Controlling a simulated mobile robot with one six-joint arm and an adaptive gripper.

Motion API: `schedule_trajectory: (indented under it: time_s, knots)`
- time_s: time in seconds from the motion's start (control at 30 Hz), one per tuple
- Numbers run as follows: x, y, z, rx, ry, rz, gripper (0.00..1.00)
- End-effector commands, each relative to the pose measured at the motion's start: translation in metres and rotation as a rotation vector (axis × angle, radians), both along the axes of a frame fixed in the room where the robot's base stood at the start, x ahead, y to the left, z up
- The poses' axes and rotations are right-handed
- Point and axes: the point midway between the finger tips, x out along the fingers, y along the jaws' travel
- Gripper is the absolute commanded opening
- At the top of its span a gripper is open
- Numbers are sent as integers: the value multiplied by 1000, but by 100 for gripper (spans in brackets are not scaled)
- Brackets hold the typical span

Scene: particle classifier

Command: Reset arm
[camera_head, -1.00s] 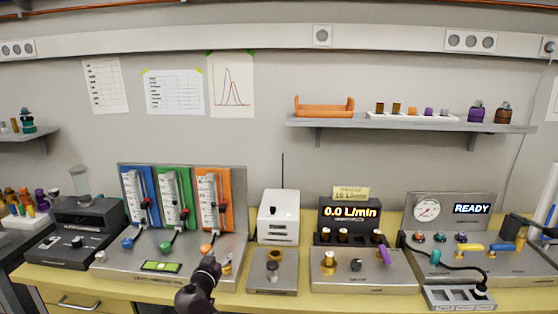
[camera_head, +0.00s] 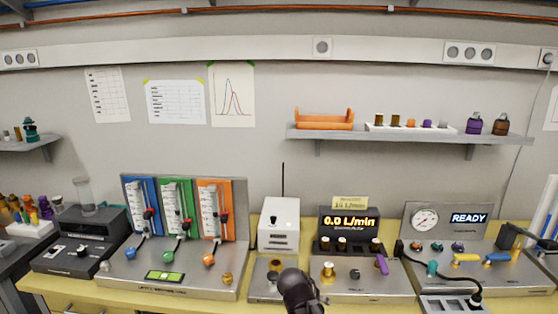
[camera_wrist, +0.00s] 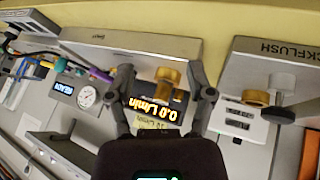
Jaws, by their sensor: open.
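My gripper (camera_head: 303,292) is at the bottom of the head view, in front of the bench between the white box and the flow meter. It appears empty. In the wrist view my gripper (camera_wrist: 160,80) shows two dark fingers spread apart. A brass fitting (camera_wrist: 168,76) and the lit flow display (camera_wrist: 155,108) show between them, apparently beyond the fingers. The same flow display (camera_head: 350,223) reads 0.0 L/min in the head view. My arm's lower part is out of frame in the head view.
The yellow bench carries a flowmeter panel (camera_head: 131,187) at left, a white box (camera_head: 279,224), and a gauge station (camera_head: 412,212) reading READY at right. A black cable (camera_head: 420,269) runs at right. A grey shelf (camera_head: 400,135) is on the wall above.

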Motion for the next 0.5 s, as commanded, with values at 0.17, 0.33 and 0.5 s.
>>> schedule_trajectory:
  time_s: [0.17,0.33,0.5]
  knots:
    - [-33,-32,-3,107,189,28,69]
    - [-62,-49,-3,235,335,93,69]
    - [-83,-56,-1,346,423,166,69]
